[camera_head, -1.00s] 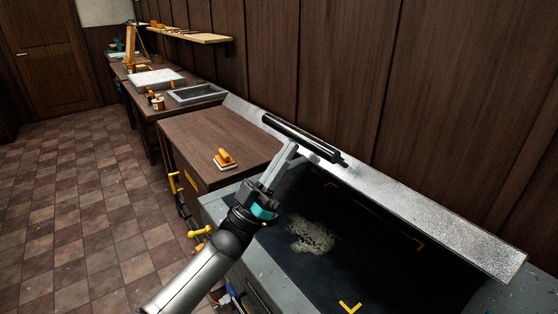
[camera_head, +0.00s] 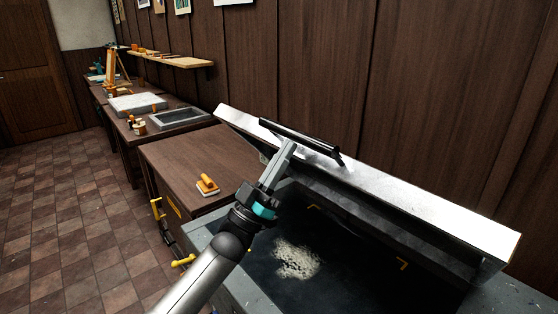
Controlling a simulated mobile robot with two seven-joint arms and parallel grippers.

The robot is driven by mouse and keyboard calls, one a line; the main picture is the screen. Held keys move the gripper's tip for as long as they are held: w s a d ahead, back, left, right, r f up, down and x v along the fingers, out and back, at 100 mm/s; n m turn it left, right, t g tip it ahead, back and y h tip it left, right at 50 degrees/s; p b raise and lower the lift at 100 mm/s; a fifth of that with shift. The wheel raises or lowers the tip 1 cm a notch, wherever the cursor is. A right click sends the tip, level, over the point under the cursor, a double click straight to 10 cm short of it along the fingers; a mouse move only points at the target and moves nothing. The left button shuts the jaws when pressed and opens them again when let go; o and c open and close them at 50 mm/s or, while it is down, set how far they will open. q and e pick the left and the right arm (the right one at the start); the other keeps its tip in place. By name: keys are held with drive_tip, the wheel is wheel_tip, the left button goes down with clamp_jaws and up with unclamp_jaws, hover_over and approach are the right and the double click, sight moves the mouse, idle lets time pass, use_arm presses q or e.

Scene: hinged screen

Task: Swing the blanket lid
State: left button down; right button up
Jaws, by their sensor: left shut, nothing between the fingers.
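The blanket lid (camera_head: 405,200) is a long hinged panel along the back of the grey-framed unit, standing raised from the dark bed. Its pale strip faces up and a darker side shows below it. A black bar handle (camera_head: 300,138) runs along its left part. My left gripper (camera_head: 287,146) is shut and empty, with its fingertips at the bar, overlapping it in the picture. I cannot tell whether they touch. The dark bed (camera_head: 345,265) lies open below, with a pale speckled patch (camera_head: 297,259) and yellow corner marks. My right gripper is not in view.
A brown worktop (camera_head: 195,155) with an orange-handled block (camera_head: 207,186) adjoins on the left. Yellow-handled clamps (camera_head: 157,208) hang at its front side. A wood-panelled wall (camera_head: 430,90) stands close behind the lid. The tiled floor (camera_head: 70,220) is clear on the left.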

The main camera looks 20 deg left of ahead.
sight(292, 139)
use_arm(q)
drive_tip(key=shift+w+r, duration=0.1)
drive_tip(key=shift+r, duration=0.4)
drive_tip(key=shift+r, duration=0.1)
drive_tip(key=shift+x, duration=1.15)
drive_tip(key=shift+w+d+r+b, duration=0.15)
drive_tip(key=shift+w+d+r, duration=0.35)
drive_tip(key=shift+w, duration=0.2)
drive_tip(key=shift+w+d+r+b, duration=0.15)
drive_tip(key=shift+w+d+r, duration=0.2)
drive_tip(key=shift+w+r, duration=0.3)
drive_tip(key=shift+w+d+r+b, duration=0.15)
drive_tip(key=shift+w+d+r, duration=0.3)
drive_tip(key=shift+w, duration=0.35)
drive_tip(key=b+v, duration=0.1)
drive_tip(key=v, duration=0.7)
drive_tip(key=shift+f, duration=0.2)
